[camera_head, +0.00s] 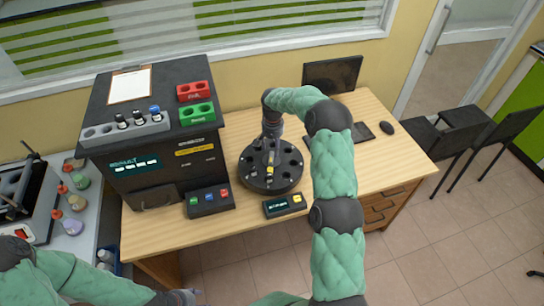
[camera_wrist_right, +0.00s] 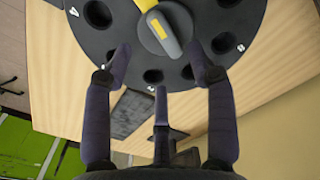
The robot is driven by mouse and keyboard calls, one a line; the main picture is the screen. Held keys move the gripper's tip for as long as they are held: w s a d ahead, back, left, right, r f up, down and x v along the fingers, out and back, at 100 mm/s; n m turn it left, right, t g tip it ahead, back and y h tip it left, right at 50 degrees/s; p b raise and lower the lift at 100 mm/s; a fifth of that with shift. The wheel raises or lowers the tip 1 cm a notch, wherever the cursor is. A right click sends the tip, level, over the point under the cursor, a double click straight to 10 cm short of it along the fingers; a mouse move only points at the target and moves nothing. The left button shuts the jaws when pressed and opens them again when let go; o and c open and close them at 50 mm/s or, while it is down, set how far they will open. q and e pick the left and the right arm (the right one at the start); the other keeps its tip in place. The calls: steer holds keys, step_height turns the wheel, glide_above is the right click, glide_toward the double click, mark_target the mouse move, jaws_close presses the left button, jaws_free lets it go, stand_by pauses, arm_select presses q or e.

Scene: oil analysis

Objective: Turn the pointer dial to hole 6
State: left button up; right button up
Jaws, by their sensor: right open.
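The dial is a dark round disc (camera_head: 255,183) with a ring of holes, standing on the wooden table; it also fills the top of the right wrist view (camera_wrist_right: 110,45). Its grey pointer with a yellow stripe (camera_wrist_right: 165,33) lies across the centre. My right gripper (camera_head: 271,142) is above the dial. In the right wrist view its fingers (camera_wrist_right: 160,58) are spread and empty, with the pointer beyond the gap between them. White marks show by some holes, too small to read surely. My left arm is at the lower left; its gripper (camera_head: 183,297) barely shows at the bottom edge.
A black analyser (camera_head: 150,170) with vials, red and green racks stands left of the dial. A button box (camera_head: 210,199) and a small display box (camera_head: 284,205) sit in front. A monitor (camera_head: 333,74), keyboard and mouse (camera_head: 386,128) are to the right.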

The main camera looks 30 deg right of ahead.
mark_target(273, 157)
step_height(273, 157, down, 7)
steer(key=shift+w+r+b, duration=0.1)
steer(key=shift+b, duration=0.25)
jaws_close()
